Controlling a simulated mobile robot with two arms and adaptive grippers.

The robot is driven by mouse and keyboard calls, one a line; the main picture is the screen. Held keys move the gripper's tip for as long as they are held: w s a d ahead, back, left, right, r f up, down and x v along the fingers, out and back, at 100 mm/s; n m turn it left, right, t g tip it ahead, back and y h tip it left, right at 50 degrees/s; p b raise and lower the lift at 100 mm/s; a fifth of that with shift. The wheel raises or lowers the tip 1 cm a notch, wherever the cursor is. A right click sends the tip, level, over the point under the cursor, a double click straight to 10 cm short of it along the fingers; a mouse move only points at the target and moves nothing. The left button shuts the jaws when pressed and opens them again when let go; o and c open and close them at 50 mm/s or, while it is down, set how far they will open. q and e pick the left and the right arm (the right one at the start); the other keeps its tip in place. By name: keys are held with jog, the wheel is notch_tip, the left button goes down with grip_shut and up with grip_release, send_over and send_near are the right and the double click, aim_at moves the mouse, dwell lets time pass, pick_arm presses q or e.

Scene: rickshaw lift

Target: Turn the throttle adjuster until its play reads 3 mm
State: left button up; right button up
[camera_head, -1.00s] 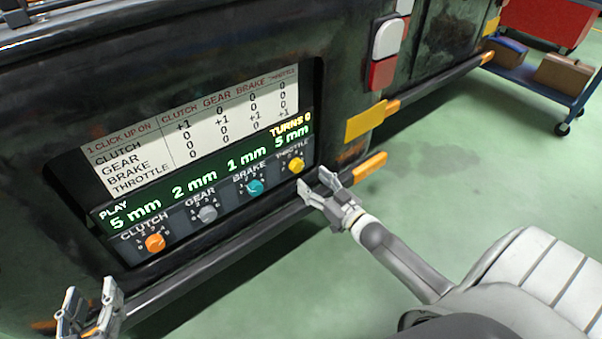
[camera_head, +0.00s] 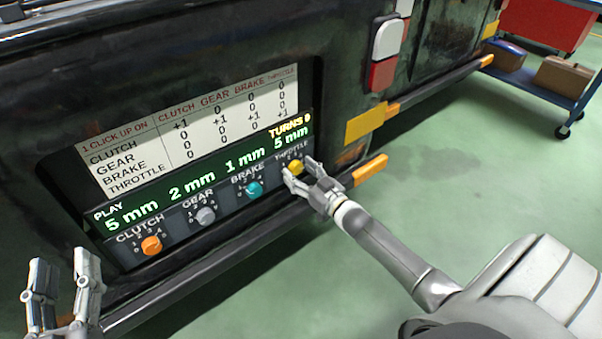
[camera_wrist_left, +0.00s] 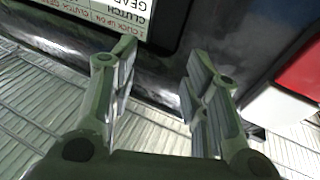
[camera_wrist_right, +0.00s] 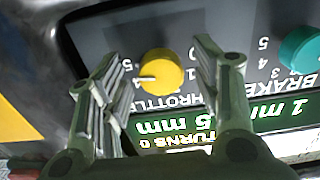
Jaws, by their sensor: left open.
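The throttle adjuster is a yellow knob (camera_head: 295,167) at the right end of the panel's knob row. It shows large in the right wrist view (camera_wrist_right: 160,72), between and beyond the fingers. The green display (camera_head: 201,174) reads 5 mm above THROTTLE, with 5 mm, 2 mm and 1 mm for clutch, gear and brake. My right gripper (camera_head: 301,174) is open, its fingers around or just in front of the yellow knob; contact cannot be told. My left gripper (camera_head: 62,272) is open and empty at the lower left, also seen in the left wrist view (camera_wrist_left: 158,75).
The teal brake knob (camera_head: 254,188), grey gear knob (camera_head: 206,215) and orange clutch knob (camera_head: 151,245) sit left of the throttle. A white chart (camera_head: 190,130) is above the display. A dark bumper bar (camera_head: 215,248) runs below the panel. Green floor (camera_head: 470,190) is clear at right.

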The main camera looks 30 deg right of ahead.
jog(key=c, duration=1)
jog(key=shift+o, duration=0.2)
